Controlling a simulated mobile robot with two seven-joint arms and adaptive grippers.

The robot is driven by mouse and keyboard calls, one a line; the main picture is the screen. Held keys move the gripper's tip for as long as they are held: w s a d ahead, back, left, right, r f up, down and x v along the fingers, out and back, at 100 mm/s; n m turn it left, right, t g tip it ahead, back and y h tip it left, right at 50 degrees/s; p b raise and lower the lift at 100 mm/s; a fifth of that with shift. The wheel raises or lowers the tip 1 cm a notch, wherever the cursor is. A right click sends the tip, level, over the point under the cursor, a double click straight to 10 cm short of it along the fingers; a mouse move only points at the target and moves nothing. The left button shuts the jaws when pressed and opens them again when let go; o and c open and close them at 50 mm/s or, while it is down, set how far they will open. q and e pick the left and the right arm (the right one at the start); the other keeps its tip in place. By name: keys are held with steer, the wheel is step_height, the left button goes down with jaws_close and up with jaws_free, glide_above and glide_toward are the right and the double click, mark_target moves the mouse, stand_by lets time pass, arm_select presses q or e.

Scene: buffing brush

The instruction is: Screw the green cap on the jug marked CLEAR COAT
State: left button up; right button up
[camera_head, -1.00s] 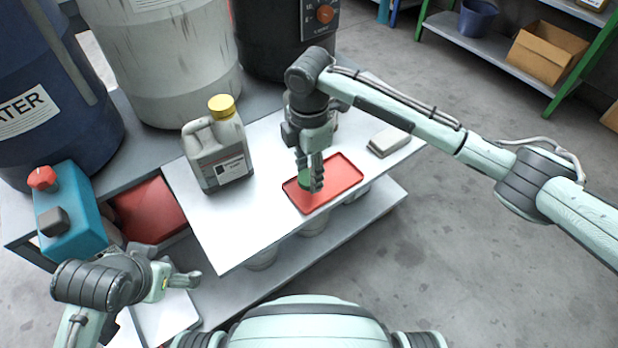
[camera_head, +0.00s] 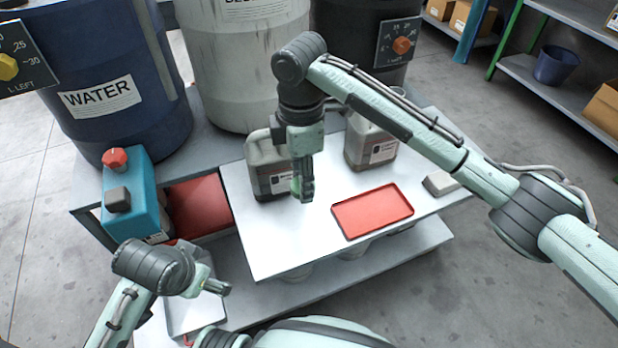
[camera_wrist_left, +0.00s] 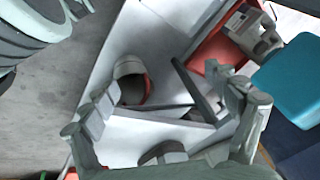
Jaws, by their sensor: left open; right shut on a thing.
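My right gripper (camera_head: 302,192) is shut on the green cap (camera_head: 295,186), held above the white table top, left of the red tray (camera_head: 372,212). A grey jug (camera_head: 262,160) stands behind this gripper, which hides its top and part of its label. I cannot read either label surely, so I cannot tell which is CLEAR COAT. My left gripper (camera_head: 222,289) is open and empty at the lower left, and its spread fingers show in the left wrist view (camera_wrist_left: 165,118).
A grey block (camera_head: 440,184) lies right of the empty red tray. A teal can (camera_head: 132,195) with a red knob stands left, beside a red bin (camera_head: 198,205). A blue WATER drum (camera_head: 115,110) and a pale drum (camera_head: 245,80) stand behind. The front table top is clear.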

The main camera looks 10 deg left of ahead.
arm_select(q)
steer(key=s+d+p+x, duration=0.1)
steer(key=p+x, duration=0.3)
steer(key=x, duration=0.5)
steer(key=shift+d+f+g+h, duration=0.3)
steer(key=shift+d, duration=0.15)
arm_select(e)
steer(key=s+d+f+m, duration=0.1)
steer(key=d+f+m, duration=0.1)
steer(key=d+m, duration=0.9)
steer(key=s+d+f+m, duration=0.2)
steer(key=d+m, duration=1)
steer(key=d, duration=0.6)
steer(key=shift+d+f, duration=0.2)
steer(key=shift+f, duration=0.5)
arm_select(q)
steer(key=shift+c, duration=0.6)
